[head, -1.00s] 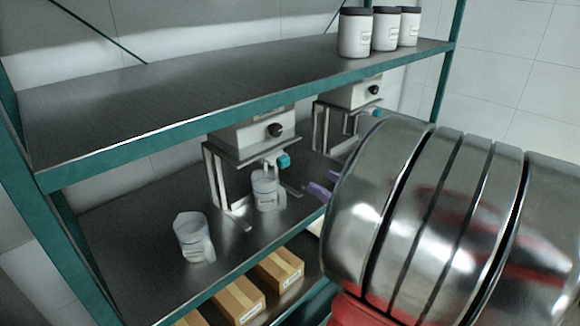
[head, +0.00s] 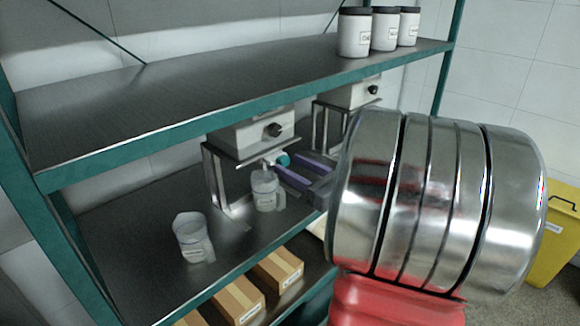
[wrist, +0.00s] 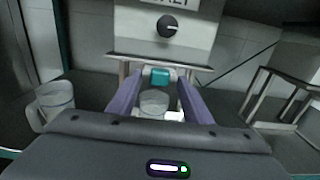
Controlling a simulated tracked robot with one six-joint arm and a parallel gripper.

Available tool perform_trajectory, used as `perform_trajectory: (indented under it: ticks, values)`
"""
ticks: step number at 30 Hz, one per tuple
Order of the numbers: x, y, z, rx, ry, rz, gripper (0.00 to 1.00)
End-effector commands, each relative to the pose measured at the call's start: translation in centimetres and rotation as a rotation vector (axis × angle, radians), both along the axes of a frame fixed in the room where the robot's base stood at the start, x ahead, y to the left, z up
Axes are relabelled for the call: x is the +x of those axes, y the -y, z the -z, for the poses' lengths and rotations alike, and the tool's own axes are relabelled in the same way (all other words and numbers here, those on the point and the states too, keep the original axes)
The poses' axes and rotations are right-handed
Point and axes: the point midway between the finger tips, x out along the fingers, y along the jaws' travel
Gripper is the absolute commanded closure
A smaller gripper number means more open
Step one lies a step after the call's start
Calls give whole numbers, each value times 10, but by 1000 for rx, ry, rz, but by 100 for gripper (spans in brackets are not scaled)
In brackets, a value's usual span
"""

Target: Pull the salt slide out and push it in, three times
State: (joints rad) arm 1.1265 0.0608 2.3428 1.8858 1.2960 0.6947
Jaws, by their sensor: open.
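The salt dispenser (head: 252,133) is a pale box with a black knob, on a metal stand on the middle shelf. In the wrist view its label is cut off at the top, ending in "ALT" (wrist: 165,35). Its slide has a teal end (head: 283,158), which also shows in the wrist view (wrist: 160,75). A clear jug (head: 266,190) stands below the slide. My gripper (head: 290,165) is open, its purple fingers on either side of the teal end in the wrist view (wrist: 158,88). I cannot tell whether they touch it.
A second dispenser (head: 357,92) stands to the right, partly hidden by my arm. Another clear jug (head: 193,237) stands at the left on the same shelf. White jars (head: 354,34) stand on the upper shelf (head: 130,95), and cardboard boxes (head: 240,300) lie below.

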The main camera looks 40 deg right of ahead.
Motion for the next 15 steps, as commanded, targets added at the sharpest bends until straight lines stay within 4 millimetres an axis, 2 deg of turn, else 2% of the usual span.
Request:
perform_trajectory:
  ticks: [6, 15]
  values:
    - [12, -1, 0, -1, 0, 0, 55]
    - [13, -1, 0, -1, 0, 0, 57]
